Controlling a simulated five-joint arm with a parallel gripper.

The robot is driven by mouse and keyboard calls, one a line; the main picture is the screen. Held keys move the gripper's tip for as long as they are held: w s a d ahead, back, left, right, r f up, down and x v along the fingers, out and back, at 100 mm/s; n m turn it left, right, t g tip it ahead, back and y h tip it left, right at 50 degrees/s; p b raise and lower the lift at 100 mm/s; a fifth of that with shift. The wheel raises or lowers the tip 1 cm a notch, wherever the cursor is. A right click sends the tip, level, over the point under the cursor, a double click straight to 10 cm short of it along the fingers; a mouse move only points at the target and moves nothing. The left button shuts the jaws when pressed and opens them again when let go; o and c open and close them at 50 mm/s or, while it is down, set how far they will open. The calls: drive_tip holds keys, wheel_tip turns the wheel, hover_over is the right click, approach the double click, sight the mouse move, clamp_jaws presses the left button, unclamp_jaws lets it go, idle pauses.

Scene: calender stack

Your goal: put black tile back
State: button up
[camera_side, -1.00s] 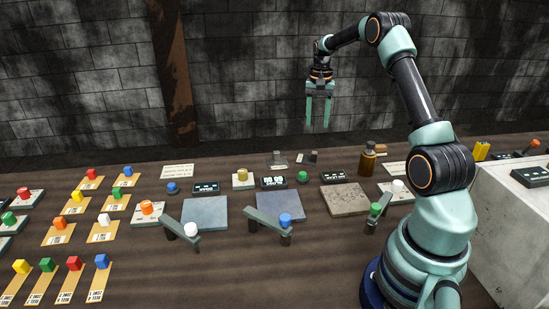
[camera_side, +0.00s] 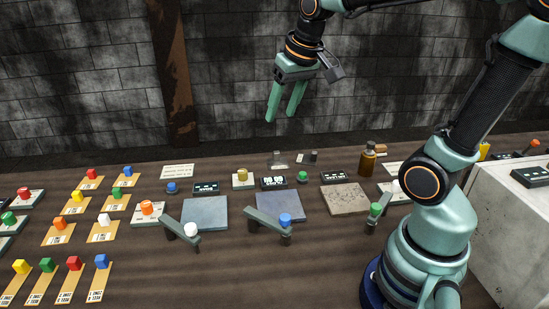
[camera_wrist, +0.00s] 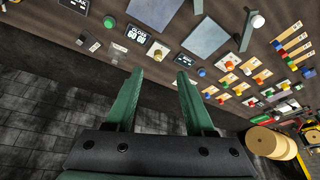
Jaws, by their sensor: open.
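My gripper (camera_side: 281,116) is open and empty, high above the back of the table with its fingers pointing down. Its two green fingers also show apart in the wrist view (camera_wrist: 158,74), with nothing between them. I cannot single out a black tile for sure. A small dark block (camera_side: 314,156) stands at the table's back edge, well below and right of the gripper. A blue-grey square slab (camera_side: 205,212), a second one (camera_side: 281,203) and a speckled grey-brown slab (camera_side: 345,200) lie flat across the middle of the table.
Small black display boxes (camera_side: 274,182) stand behind the slabs. Sloped levers with a white knob (camera_side: 190,229), a blue knob (camera_side: 285,219) and a green knob (camera_side: 376,209) stand in front. A brown bottle (camera_side: 367,160) stands at the back right. Several coloured blocks on cards fill the left.

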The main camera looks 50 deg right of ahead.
drive_tip(key=s+a+f+n+t, duration=0.1)
drive_tip(key=s+a+f+n, duration=0.1)
drive_tip(key=s+a, duration=0.4)
drive_tip(key=shift+a+n+y, duration=0.15)
drive_tip(key=shift+n+y, duration=0.25)
drive_tip(key=shift+n, duration=0.3)
idle(0.5)
